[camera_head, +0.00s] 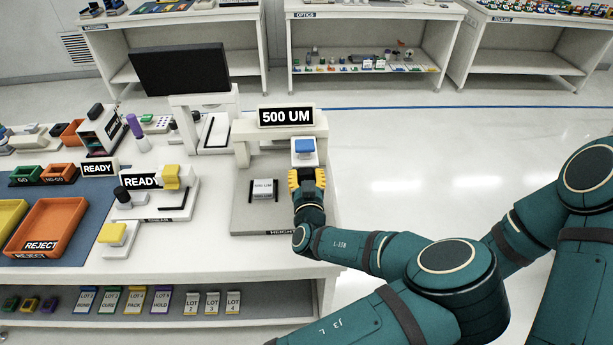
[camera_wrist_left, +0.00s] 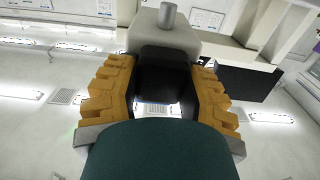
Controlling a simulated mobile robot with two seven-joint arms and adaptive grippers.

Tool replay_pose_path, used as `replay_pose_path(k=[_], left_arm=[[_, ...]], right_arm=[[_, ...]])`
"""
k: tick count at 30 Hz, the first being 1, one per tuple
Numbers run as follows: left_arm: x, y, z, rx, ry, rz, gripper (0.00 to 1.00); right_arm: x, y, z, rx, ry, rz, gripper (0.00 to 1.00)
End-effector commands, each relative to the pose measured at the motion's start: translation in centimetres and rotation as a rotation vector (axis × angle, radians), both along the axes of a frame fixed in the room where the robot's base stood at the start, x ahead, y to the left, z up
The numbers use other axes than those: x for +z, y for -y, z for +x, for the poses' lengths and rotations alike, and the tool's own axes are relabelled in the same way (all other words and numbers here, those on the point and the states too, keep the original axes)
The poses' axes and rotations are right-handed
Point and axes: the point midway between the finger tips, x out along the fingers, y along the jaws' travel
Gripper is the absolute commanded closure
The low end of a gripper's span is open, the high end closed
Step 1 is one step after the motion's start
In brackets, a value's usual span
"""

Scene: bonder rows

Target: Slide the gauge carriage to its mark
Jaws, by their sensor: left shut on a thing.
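The height gauge's pale base plate (camera_head: 250,205) lies at the right end of the bench, with a white bridge and a "500 UM" sign (camera_head: 287,116) at its back. My left gripper (camera_head: 305,178), with yellow ribbed fingers, is at the plate's right side. It is shut on the dark gauge carriage (camera_wrist_left: 165,72), which stands between both fingers in the left wrist view. My gripper mostly hides the carriage in the head view. I cannot make out the mark. My right gripper is not in view.
A blue-topped white block (camera_head: 304,148) stands just beyond my left gripper. A black monitor (camera_head: 180,69), a "READY" fixture (camera_head: 142,181) and an orange reject tray (camera_head: 47,227) stand further left. Open floor lies right of the bench.

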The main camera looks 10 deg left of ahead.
Motion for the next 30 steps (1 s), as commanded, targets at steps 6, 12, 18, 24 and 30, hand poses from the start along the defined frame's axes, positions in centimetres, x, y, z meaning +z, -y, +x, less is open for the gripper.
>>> replay_pose_path(k=[6, 12, 18, 24, 30], left_arm=[[0.3, 0.5, 0.3, -0.013, 0.009, -0.003, 0.42], [0.2, 0.4, 0.2, -0.009, 0.006, -0.001, 0.27], [0.3, 0.3, 0.1, -0.007, 0.004, -0.002, 0.27], [2.4, 0.3, 0.1, -0.006, 0.005, -0.006, 0.27], [6.0, 0.4, 0.1, -0.008, 0.007, -0.006, 0.27]], right_arm=[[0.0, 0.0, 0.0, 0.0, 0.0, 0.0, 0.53], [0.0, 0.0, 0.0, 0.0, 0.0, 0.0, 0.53], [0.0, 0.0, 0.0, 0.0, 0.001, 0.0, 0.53], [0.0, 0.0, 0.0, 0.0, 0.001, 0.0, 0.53], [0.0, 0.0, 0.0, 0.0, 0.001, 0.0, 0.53]])
